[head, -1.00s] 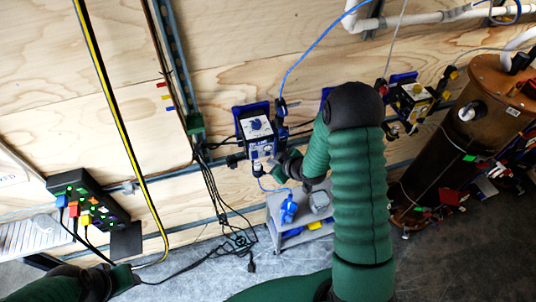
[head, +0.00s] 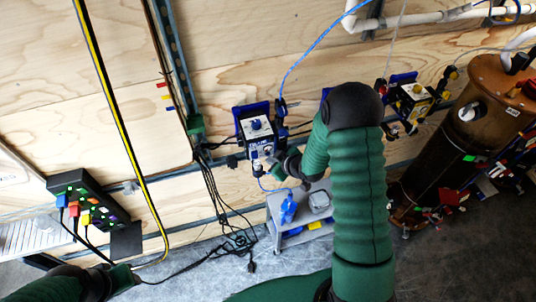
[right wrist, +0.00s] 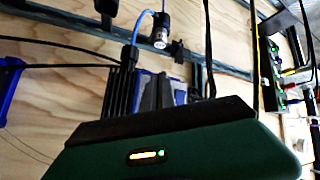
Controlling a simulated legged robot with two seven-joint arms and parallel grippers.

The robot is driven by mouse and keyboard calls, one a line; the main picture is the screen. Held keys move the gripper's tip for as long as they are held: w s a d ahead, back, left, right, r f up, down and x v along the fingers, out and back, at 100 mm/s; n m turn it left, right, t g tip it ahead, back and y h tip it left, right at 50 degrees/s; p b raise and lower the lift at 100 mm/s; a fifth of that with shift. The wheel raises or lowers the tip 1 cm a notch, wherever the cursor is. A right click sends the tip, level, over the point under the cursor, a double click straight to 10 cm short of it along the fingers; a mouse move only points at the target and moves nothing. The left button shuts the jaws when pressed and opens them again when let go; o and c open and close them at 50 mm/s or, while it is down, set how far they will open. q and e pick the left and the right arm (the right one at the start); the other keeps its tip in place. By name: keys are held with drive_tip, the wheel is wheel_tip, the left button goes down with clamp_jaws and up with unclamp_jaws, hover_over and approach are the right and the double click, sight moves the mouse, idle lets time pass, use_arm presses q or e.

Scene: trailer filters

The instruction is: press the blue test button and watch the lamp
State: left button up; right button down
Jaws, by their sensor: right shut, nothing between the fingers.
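A dark box with a white face and a blue round knob or button (head: 256,124) is fixed to the plywood wall in a blue holder (head: 238,118). I cannot tell whether this blue part is the test button. My right gripper (head: 266,158) is shut and empty at the lower right of the box; contact cannot be made out. In the right wrist view a ribbed black part and grey-blue box (right wrist: 150,92) show just beyond my green gripper housing, and the fingertips are hidden. My left gripper (head: 122,277) is at the bottom left, its jaws unclear. No lamp can be identified.
A grey cart (head: 300,212) holding a blue item stands below the box. Black cables (head: 225,215) hang to its left. A black strip with coloured plugs (head: 88,205) is at left. A second yellow-faced box (head: 412,97) and a brown cylinder (head: 460,140) are at right.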

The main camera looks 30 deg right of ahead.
drive_tip(key=shift+w, duration=0.4)
idle(0.4)
drive_tip(key=shift+s+a, duration=0.15)
drive_tip(key=shift+s, duration=0.65)
drive_tip(key=s, duration=0.2)
drive_tip(key=s+a, duration=0.1)
drive_tip(key=s, duration=0.2)
drive_tip(key=shift+b, duration=0.35)
idle(0.4)
